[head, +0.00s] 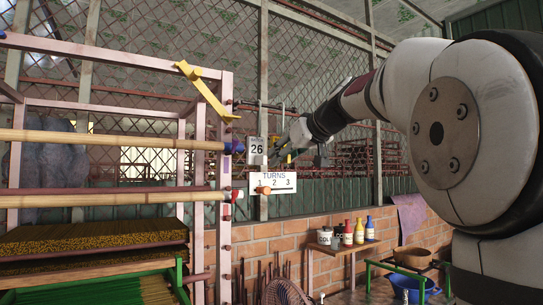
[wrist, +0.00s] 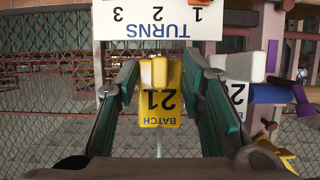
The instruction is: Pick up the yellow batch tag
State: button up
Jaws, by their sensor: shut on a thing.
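The yellow batch tag (wrist: 158,112), marked "BATCH 21", hangs upside down in the middle of the wrist view, below a pale yellow block-like top part. My gripper (wrist: 160,68) has a dark green finger on each side of the tag and is shut on it near its top. In the head view my gripper (head: 292,142) is beside the white "26" card, and a small yellow patch, likely the tag, shows by it. The exact finger contact is hard to see in the head view.
A white TURNS board (head: 273,183) hangs close by, under the "26" card (head: 257,147). A pink rack (head: 226,110) with rollers stands on the left. A wooden table (head: 340,246) holds several bottles. A mesh fence and brick wall lie behind.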

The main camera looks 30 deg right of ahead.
jog(key=shift+s+r+p, duration=0.15)
jog(key=shift+r+p, duration=0.85)
jog(key=shift+r, duration=0.55)
jog(key=s+d+r+p, duration=0.1)
jog(key=s+r+p, duration=0.1)
jog(key=s, duration=3)
jog(key=shift+r+p, duration=0.25)
jog(key=shift+p, duration=0.45)
jog(key=s, duration=0.8)
jog(key=shift+s+d, duration=0.2)
jog(key=shift+s, duration=0.15)
